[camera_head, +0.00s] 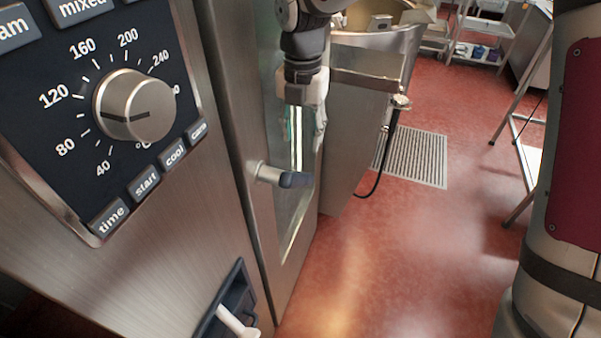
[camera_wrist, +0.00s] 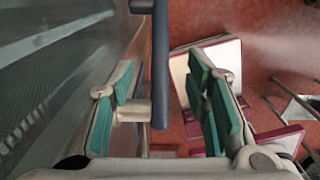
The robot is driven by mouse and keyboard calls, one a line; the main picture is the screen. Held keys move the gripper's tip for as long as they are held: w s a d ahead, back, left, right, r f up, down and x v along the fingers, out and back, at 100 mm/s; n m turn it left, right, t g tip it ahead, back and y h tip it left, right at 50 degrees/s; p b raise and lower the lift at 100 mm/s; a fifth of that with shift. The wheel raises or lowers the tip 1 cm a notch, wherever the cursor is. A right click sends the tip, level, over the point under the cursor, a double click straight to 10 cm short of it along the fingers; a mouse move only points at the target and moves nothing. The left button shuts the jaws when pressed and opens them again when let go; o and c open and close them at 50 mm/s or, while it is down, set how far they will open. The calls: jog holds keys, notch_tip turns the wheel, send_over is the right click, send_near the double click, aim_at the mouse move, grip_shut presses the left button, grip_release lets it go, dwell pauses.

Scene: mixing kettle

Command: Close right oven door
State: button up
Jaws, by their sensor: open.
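The oven door (camera_head: 256,215) is a tall metal-framed door with a glass pane, just right of the control panel in the head view. I cannot tell whether a gap remains at its edge. Its handle (camera_head: 296,180) is a dark blue bar on a metal post. In the wrist view the handle (camera_wrist: 160,65) runs between my two green-padded fingers. My gripper (camera_head: 308,115) points down in front of the glass, above the handle's post in the picture. It is open, and its pads (camera_wrist: 163,85) stand apart from the bar on both sides.
The control panel (camera_head: 70,110) with its round knob (camera_head: 135,105) is at the left. Below it is a dark recess with a white lever (camera_head: 235,322). A metal kettle (camera_head: 375,75) stands behind the door. A floor grate (camera_head: 418,158) and clear red floor (camera_head: 420,260) lie to the right.

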aim_at(302, 176)
notch_tip(302, 176, down, 13)
jog(key=shift+s+r+p, duration=0.1)
jog(key=shift+p, duration=0.35)
grip_shut()
